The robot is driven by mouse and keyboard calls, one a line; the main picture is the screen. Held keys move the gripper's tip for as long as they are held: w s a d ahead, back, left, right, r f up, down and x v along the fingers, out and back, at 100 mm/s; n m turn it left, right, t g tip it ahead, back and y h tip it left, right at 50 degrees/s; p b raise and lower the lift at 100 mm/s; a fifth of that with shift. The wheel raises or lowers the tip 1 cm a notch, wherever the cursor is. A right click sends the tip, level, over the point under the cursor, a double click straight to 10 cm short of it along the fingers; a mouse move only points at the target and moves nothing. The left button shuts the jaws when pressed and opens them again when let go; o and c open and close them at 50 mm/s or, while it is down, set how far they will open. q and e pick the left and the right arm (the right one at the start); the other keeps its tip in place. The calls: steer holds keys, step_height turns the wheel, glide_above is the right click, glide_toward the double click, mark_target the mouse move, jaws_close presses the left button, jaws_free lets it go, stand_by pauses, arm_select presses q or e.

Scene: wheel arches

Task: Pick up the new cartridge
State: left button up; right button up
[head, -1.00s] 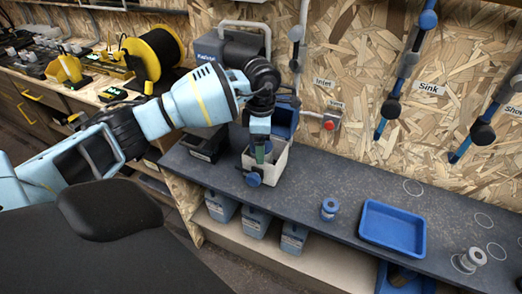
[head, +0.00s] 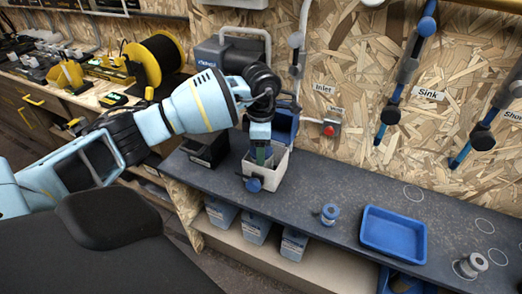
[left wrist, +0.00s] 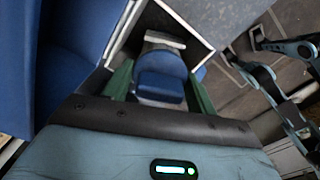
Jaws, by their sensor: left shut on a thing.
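My left gripper (head: 261,153) points down into a small white open-topped box (head: 267,180) on the dark bench. In the left wrist view its green fingers (left wrist: 160,87) are on both sides of a blue-and-grey cartridge (left wrist: 161,84). The gripper is shut on this cartridge, which is still inside the walls of the white box (left wrist: 190,22). In the head view the cartridge is mostly hidden by the gripper and box. A blue knob (head: 254,185) sits on the box's front. My right gripper is not in view.
A small blue-topped item (head: 329,214), a blue tray (head: 393,232) and a grey spool-like item (head: 470,265) stand along the bench to the right. A black bin (head: 208,152) is left of the box. A wooden wall rises behind.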

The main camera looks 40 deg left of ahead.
arm_select(q)
step_height(320, 180, up, 18)
steer(key=p, duration=0.1)
steer(key=shift+p, duration=0.4)
stand_by(0.3)
